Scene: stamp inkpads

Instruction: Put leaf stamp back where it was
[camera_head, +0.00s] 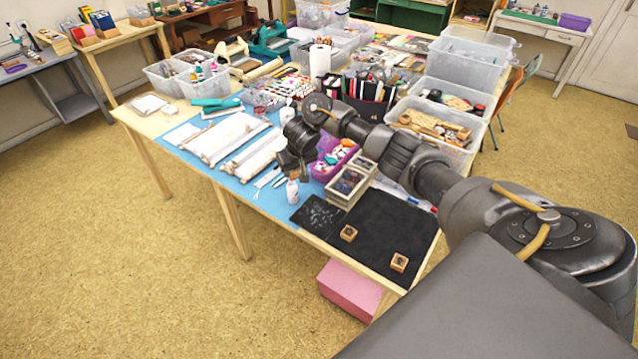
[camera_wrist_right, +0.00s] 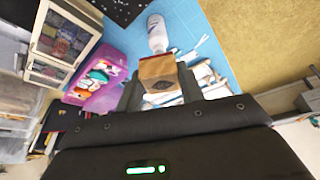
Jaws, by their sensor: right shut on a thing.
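My right gripper (camera_head: 301,172) is shut on a small wooden block stamp (camera_wrist_right: 158,72) with a darker brown part. The gripper is above the table's left-middle part, near a white bottle (camera_head: 292,192). Two other small wooden stamps (camera_head: 348,233) (camera_head: 399,262) rest on the black mat (camera_head: 378,225). A pale wooden box of inkpads (camera_head: 347,187) stands at the mat's back left. My left gripper is not in view.
A purple basket (camera_head: 325,166) of colourful items is just right of the gripper. A dark speckled sheet (camera_head: 317,214) lies beside the mat. Clear bins (camera_head: 437,133) stand behind. The black mat has bare room.

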